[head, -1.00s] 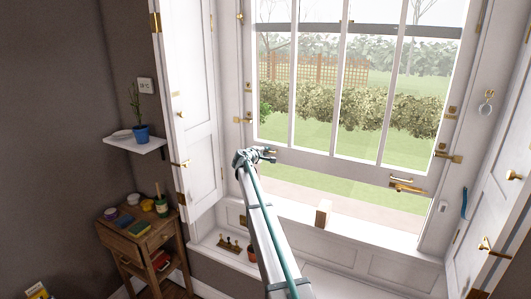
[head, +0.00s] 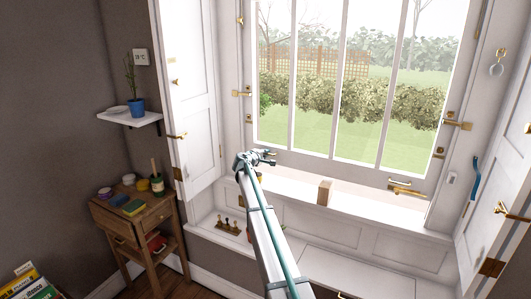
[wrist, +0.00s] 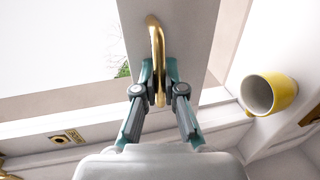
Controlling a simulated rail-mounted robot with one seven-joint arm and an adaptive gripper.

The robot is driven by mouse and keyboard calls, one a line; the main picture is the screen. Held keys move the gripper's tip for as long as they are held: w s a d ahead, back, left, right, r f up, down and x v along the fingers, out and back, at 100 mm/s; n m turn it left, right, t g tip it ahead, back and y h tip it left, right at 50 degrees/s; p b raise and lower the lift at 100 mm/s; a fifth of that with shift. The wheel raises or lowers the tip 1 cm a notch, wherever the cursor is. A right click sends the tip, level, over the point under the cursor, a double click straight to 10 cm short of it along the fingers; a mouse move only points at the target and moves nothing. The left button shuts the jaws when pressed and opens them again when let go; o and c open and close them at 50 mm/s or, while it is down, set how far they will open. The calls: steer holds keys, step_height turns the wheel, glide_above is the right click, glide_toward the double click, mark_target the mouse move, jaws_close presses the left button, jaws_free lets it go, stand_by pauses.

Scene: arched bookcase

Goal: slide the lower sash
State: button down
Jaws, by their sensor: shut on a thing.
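The lower sash (head: 335,166) is a white frame with tall glass panes in the middle of the head view. Its bottom rail is close above the bright sill (head: 370,203); I cannot tell whether they touch. My gripper (head: 268,157) is at the left part of this rail. In the wrist view my gripper (wrist: 160,92) is shut on a curved brass handle (wrist: 154,35), which stands against the white rail (wrist: 190,40). A second brass handle (head: 400,184) shows on the right part of the rail. The held handle is too small to make out in the head view.
A wooden block (head: 325,192) stands on the sill. A yellow mug (wrist: 268,93) is right of the gripper in the wrist view. White shutters stand left (head: 190,100) and right (head: 500,190). A wooden side table (head: 135,215) with small items is at the left.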

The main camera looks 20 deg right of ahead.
step_height(320, 180, down, 2)
steer(key=shift+s+b, duration=0.1)
steer(key=shift+b, duration=0.2)
steer(key=c, duration=1.5)
jaws_free()
steer(key=shift+c, duration=0.2)
steer(key=shift+r, duration=0.1)
steer(key=v, duration=1.2)
